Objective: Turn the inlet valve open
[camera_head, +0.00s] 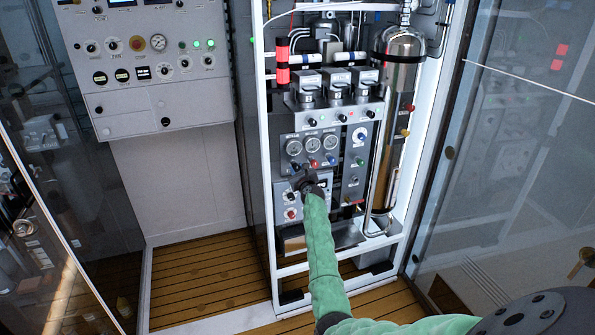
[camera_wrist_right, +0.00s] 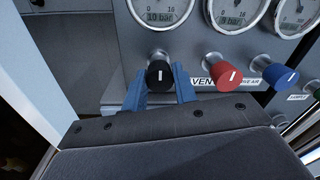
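In the right wrist view a black knob (camera_wrist_right: 160,75) with a white mark sits below the left gauge. I cannot read a label for it. A red knob (camera_wrist_right: 229,77) beside a "VENT" label and a blue knob (camera_wrist_right: 280,76) sit to its right. My right gripper (camera_wrist_right: 160,83) has its two blue fingers apart, one on each side of the black knob. I cannot tell whether they touch it. In the head view my right gripper (camera_head: 303,178) is at the panel below the gauges and covers the area around the black knob. My left gripper is not in view.
Three round gauges (camera_head: 312,145) sit above the knobs. A steel cylinder (camera_head: 392,110) stands to the right within the white frame (camera_head: 433,120). A grey control box (camera_head: 150,70) hangs at the left. Glass doors (camera_head: 510,150) flank the cabinet. The wooden floor (camera_head: 205,275) is clear.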

